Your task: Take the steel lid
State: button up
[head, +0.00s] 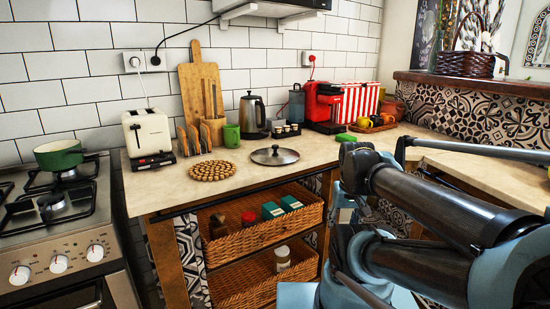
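The steel lid (272,157) lies on the pale countertop (330,152), right of a round wooden trivet. It is round and grey with a dark knob on top, and nothing covers it. My arm fills the lower right of the head view, folded, to the right of the lid and apart from it. I cannot make out my gripper or its fingers in this view.
A beaded trivet (214,170), white toaster (148,134), kettle (252,115), tray of small cups (286,131) and red coffee machine (322,103) stand around the counter. Wicker baskets (262,237) sit below. A stove with a green pot (58,155) is left.

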jog(key=w+a+r+m, duration=0.2)
jog(key=w+r, duration=0.4)
jog(key=r, duration=0.3)
notch_tip(320, 180, up, 23)
jog(key=m+g, duration=0.2)
jog(key=m, duration=0.6)
send_over(276, 146)
jog(key=f, duration=1.1)
jog(key=shift+w+f, duration=0.2)
jog(key=shift+w, duration=0.05)
jog(key=shift+w+a+f, duration=0.15)
jog(key=shift+f, duration=2.55)
grip_shut()
